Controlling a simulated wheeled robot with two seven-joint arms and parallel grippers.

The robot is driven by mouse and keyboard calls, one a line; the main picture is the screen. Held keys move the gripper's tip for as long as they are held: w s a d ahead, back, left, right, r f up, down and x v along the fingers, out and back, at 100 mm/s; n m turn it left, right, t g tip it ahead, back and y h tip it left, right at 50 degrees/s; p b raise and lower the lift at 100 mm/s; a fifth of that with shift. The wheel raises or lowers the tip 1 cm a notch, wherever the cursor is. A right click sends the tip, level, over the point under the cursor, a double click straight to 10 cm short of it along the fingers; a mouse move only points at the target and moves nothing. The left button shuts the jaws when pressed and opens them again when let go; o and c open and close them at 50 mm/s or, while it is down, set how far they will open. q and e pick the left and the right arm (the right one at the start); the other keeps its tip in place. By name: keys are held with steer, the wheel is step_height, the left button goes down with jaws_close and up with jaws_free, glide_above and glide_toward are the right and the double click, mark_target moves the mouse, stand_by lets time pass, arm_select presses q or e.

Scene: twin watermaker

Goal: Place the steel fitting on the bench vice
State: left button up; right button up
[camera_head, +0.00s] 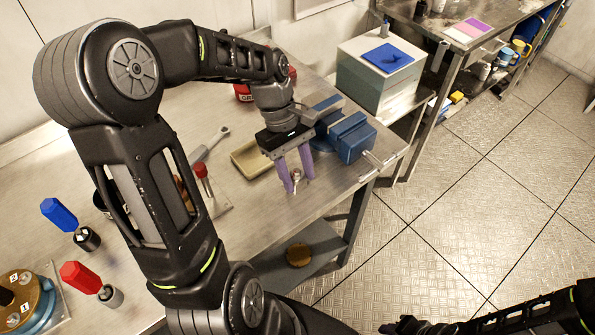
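The small shiny steel fitting (296,175) is between the fingertips of my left gripper, above or on the metal bench near its front edge. My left gripper (299,182) points down, its two purple fingers spread with a visible gap around the fitting; I cannot make out firm contact. The blue bench vice (350,136) is mounted at the bench's right end, just right of and behind the gripper. Part of the vice is hidden by my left wrist. Only the dark tip of my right gripper (400,325) shows at the bottom edge, away from the bench.
A beige tray (252,160) lies left of the gripper, with a wrench (211,144) beyond it. A red-handled tool (203,178), blue (58,213) and red (80,277) handled items stand further left. A grey box (376,84) stands behind the vice.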

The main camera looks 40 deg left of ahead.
arm_select(q)
steer(key=o, duration=0.5)
steer(key=shift+w+a+f, duration=0.1)
steer(key=shift+a, duration=0.05)
steer(key=shift+c, duration=0.2)
steer(key=o, duration=0.7)
steer(key=shift+f, duration=0.15)
steer(key=b+v, duration=0.2)
steer(key=v, duration=0.6)
steer(key=shift+c, duration=0.6)
